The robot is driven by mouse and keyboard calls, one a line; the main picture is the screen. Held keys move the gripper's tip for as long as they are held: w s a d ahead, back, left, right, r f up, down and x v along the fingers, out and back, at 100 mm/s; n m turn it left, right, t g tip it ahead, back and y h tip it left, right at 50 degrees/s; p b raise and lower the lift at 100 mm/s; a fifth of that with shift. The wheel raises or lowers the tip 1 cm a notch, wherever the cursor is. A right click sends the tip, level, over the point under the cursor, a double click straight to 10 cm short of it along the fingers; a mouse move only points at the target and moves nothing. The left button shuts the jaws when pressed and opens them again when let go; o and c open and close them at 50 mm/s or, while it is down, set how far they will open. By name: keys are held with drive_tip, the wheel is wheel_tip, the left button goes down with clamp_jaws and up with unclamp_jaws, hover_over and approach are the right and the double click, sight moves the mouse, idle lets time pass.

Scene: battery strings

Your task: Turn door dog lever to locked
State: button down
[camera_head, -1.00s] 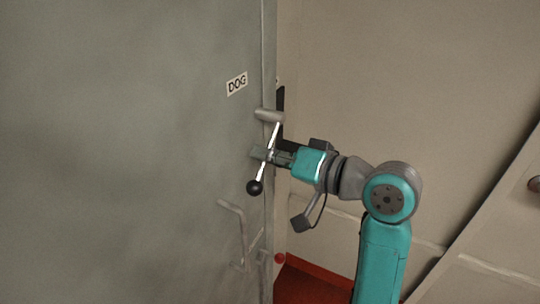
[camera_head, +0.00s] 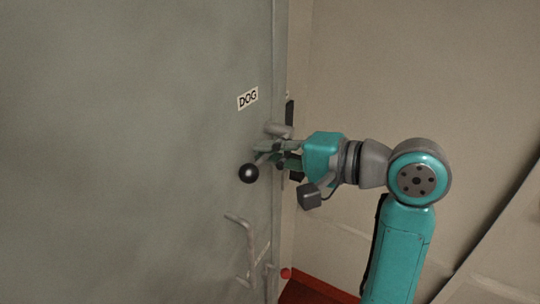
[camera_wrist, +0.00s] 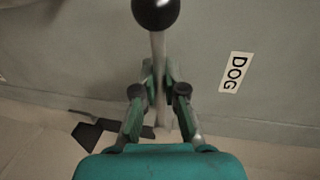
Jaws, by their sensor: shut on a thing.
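The dog lever is a metal rod with a black ball knob (camera_head: 249,173) on the grey door (camera_head: 120,150). In the head view it points down and left from its pivot near the door's right edge. My gripper (camera_head: 262,150) reaches in from the right at the lever. In the wrist view, the lever rod (camera_wrist: 158,55) runs between the two fingers of my gripper (camera_wrist: 160,88), with the knob beyond the fingertips at the top. The fingers are shut on the rod. The pivot is partly hidden by my gripper. A white DOG label (camera_head: 248,97) is above the lever.
A bent grey door handle (camera_head: 240,245) is on the door below the lever. A beige wall (camera_head: 420,70) stands to the right. A dark latch part (camera_head: 290,113) is behind the edge.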

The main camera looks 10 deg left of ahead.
drive_tip(key=shift+r, duration=0.15)
idle(0.3)
drive_tip(key=c, duration=1.2)
unclamp_jaws()
drive_tip(key=shift+c, duration=0.2)
drive_tip(key=v, duration=1.2)
drive_tip(key=shift+w, duration=0.1)
